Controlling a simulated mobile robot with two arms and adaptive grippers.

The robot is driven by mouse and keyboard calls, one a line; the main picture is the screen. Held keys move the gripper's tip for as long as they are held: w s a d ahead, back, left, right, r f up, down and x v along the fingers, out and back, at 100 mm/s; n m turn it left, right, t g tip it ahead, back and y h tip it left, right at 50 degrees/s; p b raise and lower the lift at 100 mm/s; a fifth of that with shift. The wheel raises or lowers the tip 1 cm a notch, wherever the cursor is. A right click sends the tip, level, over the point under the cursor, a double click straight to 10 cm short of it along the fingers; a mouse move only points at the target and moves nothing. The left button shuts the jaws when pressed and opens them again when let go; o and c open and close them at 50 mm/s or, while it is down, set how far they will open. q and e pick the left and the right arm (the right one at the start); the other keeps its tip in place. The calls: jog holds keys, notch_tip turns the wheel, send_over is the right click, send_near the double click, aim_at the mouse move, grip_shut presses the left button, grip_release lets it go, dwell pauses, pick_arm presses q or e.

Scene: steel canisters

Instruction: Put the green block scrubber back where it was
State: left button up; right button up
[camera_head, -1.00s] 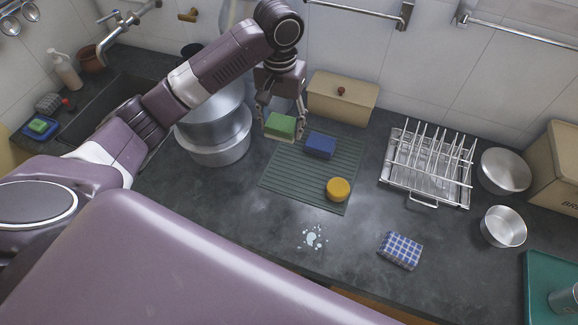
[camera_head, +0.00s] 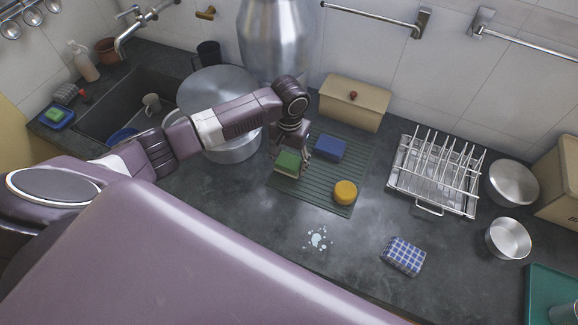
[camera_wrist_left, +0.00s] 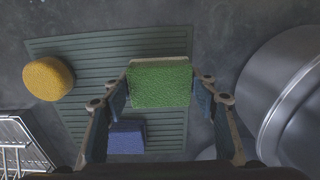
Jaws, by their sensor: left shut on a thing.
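The green block scrubber (camera_head: 288,162) is a green block with a pale layer, held between the fingers of my left gripper (camera_head: 291,155). The wrist view shows the left gripper's fingers (camera_wrist_left: 161,92) on both sides of the scrubber (camera_wrist_left: 160,85). It is over the left part of the ribbed green mat (camera_head: 318,177); whether it touches the mat I cannot tell. A blue block (camera_head: 330,148) and a round yellow scrubber (camera_head: 345,192) lie on the mat. My right gripper is not in view.
A large steel pot (camera_head: 232,150) stands left of the mat. A wire rack (camera_head: 435,170) is to the right, a lidded tan box (camera_head: 352,105) behind. A checked blue cloth (camera_head: 404,256) and a white spill (camera_head: 318,238) lie in front. Another green sponge (camera_head: 54,115) sits by the sink.

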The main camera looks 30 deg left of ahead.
aim_at(289, 168)
pick_arm(q)
notch_tip(289, 168, down, 3)
jog(key=shift+s+r, duration=0.1)
jog(key=shift+r, duration=0.1)
jog(key=shift+f, duration=0.3)
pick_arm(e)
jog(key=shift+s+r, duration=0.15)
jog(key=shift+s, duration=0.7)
pick_arm(q)
jog(key=shift+f, duration=0.1)
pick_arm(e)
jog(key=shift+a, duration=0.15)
pick_arm(q)
jog(key=o, duration=1)
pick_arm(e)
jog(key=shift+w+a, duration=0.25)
pick_arm(q)
notch_tip(289, 168, up, 12)
jog(key=shift+r+b, duration=0.15)
jog(key=shift+b, duration=0.5)
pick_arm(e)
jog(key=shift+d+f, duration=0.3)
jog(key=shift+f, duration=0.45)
